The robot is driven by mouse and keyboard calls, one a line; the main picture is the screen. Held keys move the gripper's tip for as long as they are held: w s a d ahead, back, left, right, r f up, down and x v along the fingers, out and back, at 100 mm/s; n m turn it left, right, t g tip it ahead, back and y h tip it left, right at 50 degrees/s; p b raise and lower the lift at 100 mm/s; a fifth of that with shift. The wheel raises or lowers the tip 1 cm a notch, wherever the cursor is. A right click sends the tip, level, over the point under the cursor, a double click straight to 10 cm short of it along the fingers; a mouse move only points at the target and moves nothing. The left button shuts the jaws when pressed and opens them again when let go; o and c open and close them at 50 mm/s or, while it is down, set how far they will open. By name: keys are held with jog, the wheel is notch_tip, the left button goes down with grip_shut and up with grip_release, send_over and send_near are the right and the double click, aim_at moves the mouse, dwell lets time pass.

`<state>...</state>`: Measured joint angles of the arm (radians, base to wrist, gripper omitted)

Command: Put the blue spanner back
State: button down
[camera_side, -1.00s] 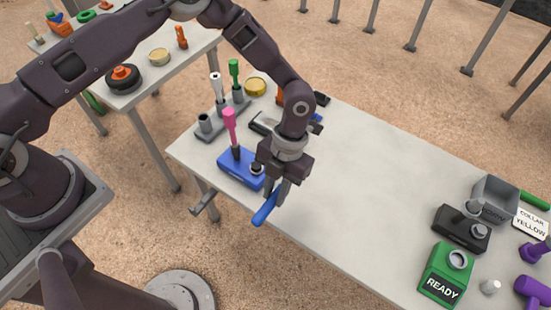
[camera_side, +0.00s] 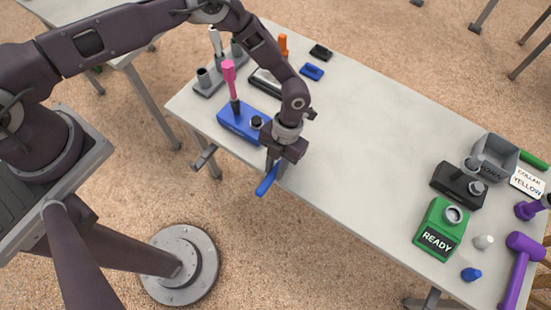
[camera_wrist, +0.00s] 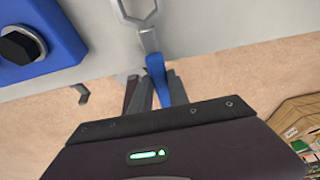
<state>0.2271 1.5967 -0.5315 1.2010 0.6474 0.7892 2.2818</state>
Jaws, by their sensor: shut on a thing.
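The blue spanner has a blue handle (camera_side: 266,182) and a grey metal head. My gripper (camera_side: 273,168) is shut on it at the table's near edge. In the side view the handle sticks out below my fingers, past the edge line; the head is hidden there. In the wrist view the handle (camera_wrist: 157,78) sits between my fingers (camera_wrist: 152,92), and the grey shank and ring-like part (camera_wrist: 142,22) reach up over the pale table top. I cannot tell whether the spanner touches the table.
A blue block (camera_side: 236,121) with a dark bolt and a pink-handled tool (camera_side: 229,75) stands close by at left. A grey bracket (camera_side: 204,157) juts from the near edge. A green READY box (camera_side: 440,230) and a grey bin (camera_side: 497,152) stand right. The table's middle is clear.

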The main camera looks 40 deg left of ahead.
jog(key=shift+f, duration=0.7)
jog(key=shift+f, duration=0.65)
jog(key=c, duration=1.6)
grip_release()
jog(key=o, duration=0.6)
jog(key=c, duration=0.5)
